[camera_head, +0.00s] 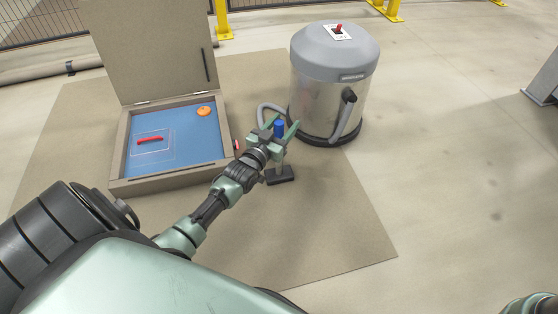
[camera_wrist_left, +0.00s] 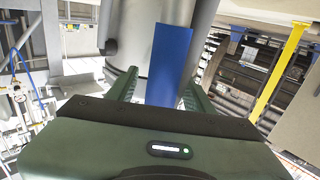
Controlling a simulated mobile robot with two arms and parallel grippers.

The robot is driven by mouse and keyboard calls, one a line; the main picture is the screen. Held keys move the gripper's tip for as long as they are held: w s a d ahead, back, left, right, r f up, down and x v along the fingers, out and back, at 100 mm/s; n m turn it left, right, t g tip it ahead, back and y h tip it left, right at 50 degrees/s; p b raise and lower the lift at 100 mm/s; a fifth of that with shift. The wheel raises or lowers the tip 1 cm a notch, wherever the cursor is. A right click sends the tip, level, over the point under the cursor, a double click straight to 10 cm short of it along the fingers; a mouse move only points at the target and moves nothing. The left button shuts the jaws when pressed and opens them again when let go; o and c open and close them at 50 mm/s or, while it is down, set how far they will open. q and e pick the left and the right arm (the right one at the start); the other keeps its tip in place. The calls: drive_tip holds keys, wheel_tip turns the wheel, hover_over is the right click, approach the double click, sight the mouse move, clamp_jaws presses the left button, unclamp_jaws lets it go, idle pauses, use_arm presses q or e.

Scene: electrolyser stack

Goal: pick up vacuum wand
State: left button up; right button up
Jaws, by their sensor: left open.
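The vacuum wand stands upright on the brown mat, with a blue grip (camera_head: 279,128) at its top and a flat black foot (camera_head: 280,175) on the mat. My left gripper (camera_head: 281,127) is open, its two green fingers on either side of the blue grip. In the left wrist view the blue grip (camera_wrist_left: 168,60) rises between the spread fingers (camera_wrist_left: 160,92); I cannot tell whether either finger touches it. The middle of the wand is partly hidden behind my gripper. My right gripper is not in view.
A metal vacuum drum (camera_head: 310,90) with a grey lid and red switch stands just behind the wand. A grey hose (camera_head: 268,108) curves beside it. An open case (camera_head: 170,183) with a blue inside lies to the left. The mat (camera_head: 340,220) is bare in front and right.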

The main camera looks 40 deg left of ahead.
use_arm(q)
clamp_jaws()
drive_tip(key=shift+f, duration=0.1)
idle(1.2)
drive_tip(key=shift+r, duration=0.2)
